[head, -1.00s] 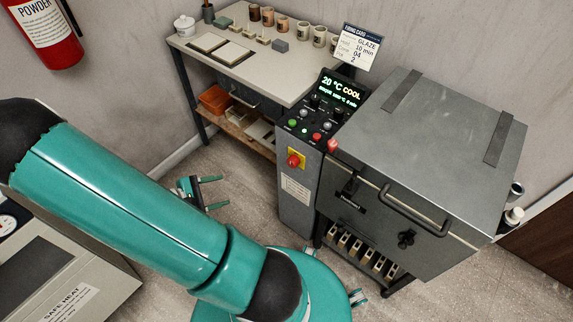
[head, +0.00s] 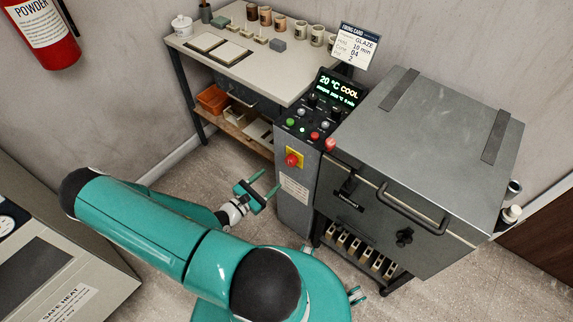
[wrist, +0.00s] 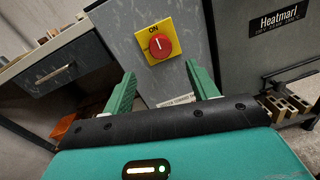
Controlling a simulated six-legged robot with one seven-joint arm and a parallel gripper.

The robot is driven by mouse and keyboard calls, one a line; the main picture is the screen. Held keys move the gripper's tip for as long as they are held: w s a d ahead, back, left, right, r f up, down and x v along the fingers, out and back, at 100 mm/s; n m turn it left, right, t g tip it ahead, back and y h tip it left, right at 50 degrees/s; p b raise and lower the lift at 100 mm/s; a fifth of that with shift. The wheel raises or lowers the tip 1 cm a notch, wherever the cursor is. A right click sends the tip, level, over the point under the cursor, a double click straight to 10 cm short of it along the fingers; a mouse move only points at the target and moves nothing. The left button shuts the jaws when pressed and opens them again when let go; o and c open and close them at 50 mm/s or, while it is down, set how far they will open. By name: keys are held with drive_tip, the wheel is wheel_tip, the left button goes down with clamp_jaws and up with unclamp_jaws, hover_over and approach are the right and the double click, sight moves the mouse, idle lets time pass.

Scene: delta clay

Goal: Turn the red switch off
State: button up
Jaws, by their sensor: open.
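The red switch (head: 292,160) is a round red rotary knob on a yellow plate on the front of the grey control pedestal. In the wrist view the red switch (wrist: 160,45) sits upper centre, with "ON" printed above it and a pale mark on the knob pointing to the upper left. My gripper (head: 266,190) is in front of the pedestal, lower and to the left of the switch. In the wrist view my gripper (wrist: 160,80) has its two green fingers spread apart, with the switch seen beyond and between them. Nothing is between the fingers.
The control panel (head: 312,125) with buttons and a lit "20 °C COOL" display tops the pedestal. The grey kiln (head: 430,150) stands to the right, its handle jutting forward. A workbench (head: 240,60) with pots stands behind left. Open floor lies left of my gripper.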

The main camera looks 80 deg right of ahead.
sight(288, 163)
drive_tip(key=x, duration=0.9)
drive_tip(key=shift+s+d, duration=0.2)
drive_tip(key=shift+d, duration=0.2)
drive_tip(key=c, duration=1)
